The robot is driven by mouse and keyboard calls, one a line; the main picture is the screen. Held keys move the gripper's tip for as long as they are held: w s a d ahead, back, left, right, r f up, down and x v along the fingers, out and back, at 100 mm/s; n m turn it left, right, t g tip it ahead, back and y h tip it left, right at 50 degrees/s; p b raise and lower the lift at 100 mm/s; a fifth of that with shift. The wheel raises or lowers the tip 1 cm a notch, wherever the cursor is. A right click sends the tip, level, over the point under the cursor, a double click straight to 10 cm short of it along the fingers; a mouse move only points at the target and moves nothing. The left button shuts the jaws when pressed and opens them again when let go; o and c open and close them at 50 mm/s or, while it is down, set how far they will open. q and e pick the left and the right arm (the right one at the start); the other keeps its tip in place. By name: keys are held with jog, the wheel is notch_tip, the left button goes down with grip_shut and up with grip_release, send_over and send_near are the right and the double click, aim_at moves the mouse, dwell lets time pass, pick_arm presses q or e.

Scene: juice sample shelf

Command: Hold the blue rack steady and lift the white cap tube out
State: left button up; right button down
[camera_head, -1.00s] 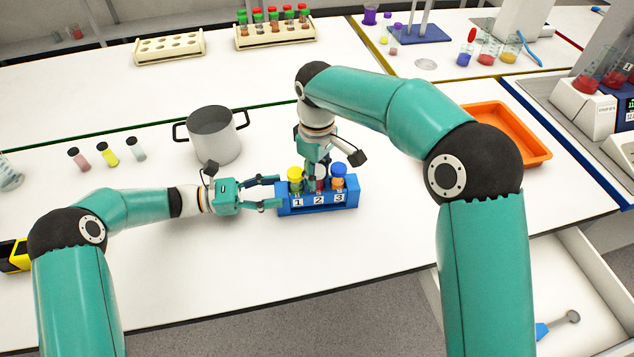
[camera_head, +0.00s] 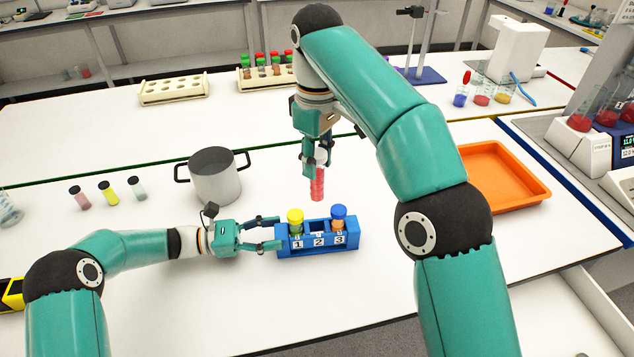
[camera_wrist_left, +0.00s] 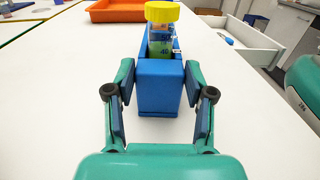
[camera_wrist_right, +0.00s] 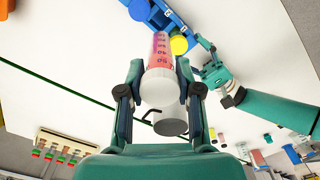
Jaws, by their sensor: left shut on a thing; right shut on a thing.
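The blue rack (camera_head: 290,247) stands on the white table with slots marked 1, 2 and 3. A yellow cap tube (camera_head: 296,219) is in slot 1 and a blue cap tube (camera_head: 339,216) in slot 3; slot 2 is empty. My left gripper (camera_head: 277,233) is shut on the rack's left end, and the left wrist view shows its fingers on both sides of the rack (camera_wrist_left: 160,90). My right gripper (camera_head: 316,160) is shut on the white cap tube (camera_head: 317,186), which has red contents and hangs above the rack, clear of it. Its white cap (camera_wrist_right: 157,88) shows between the fingers in the right wrist view.
A grey pot (camera_head: 215,178) stands behind my left gripper. Several small vials (camera_head: 108,191) stand to its left. An orange tray (camera_head: 500,180) lies to the right. Two cream tube racks, one empty (camera_head: 173,90), stand at the back. The table in front of the blue rack is clear.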

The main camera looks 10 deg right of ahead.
jog(key=shift+w+r, duration=0.15)
jog(key=shift+r, duration=0.45)
jog(key=shift+s+r, duration=0.2)
jog(key=shift+r, duration=0.35)
pick_arm(q)
jog(key=o, duration=1.4)
